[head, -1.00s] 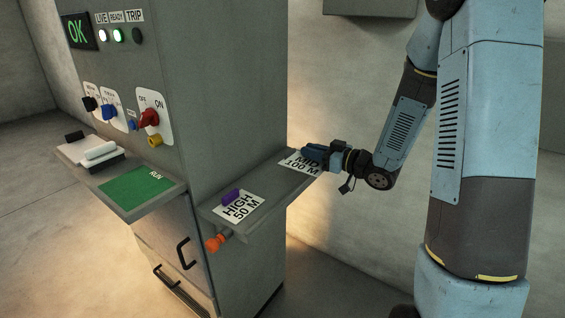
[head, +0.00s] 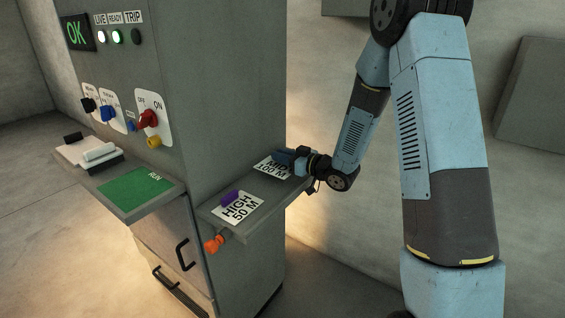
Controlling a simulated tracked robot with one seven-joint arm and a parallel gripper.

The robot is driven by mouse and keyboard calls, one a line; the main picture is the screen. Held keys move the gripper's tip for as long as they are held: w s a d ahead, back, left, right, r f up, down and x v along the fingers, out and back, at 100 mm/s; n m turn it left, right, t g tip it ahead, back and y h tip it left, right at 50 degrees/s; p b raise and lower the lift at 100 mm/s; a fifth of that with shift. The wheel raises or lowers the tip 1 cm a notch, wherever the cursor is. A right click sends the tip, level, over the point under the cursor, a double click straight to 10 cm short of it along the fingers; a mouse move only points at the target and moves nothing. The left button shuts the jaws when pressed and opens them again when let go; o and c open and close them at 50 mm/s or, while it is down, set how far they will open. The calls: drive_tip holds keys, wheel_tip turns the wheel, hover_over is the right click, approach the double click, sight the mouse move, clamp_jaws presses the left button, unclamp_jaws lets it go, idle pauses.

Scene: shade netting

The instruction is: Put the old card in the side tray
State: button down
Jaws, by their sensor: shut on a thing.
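The side tray (head: 228,222) is a grey shelf on the right side of the cabinet. A white card marked MID 100 M (head: 269,168) is at its far end. My gripper (head: 290,157) is at that card's far right edge, shut on it; the fingers hide the grip. I cannot tell whether the card touches the tray or is just above it. A second white card marked HIGH 50 M (head: 236,209), with a purple block on it, lies at the tray's near end. No mark shows which card is the old one.
An orange knob (head: 214,244) sticks out below the tray's near corner. A green RUN card (head: 135,192) lies on the front shelf, with a white block (head: 100,151) behind it. The cabinet front has a red switch (head: 148,119) and lit lamps. Floor right of the cabinet is clear.

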wheel_tip(320, 180, down, 2)
drive_tip(key=shift+w+a+f, duration=0.3)
drive_tip(key=shift+a, duration=0.05)
drive_tip(key=shift+f, duration=0.55)
drive_tip(key=c, duration=1.1)
unclamp_jaws()
drive_tip(key=shift+o, duration=0.2)
drive_tip(key=shift+r, duration=0.1)
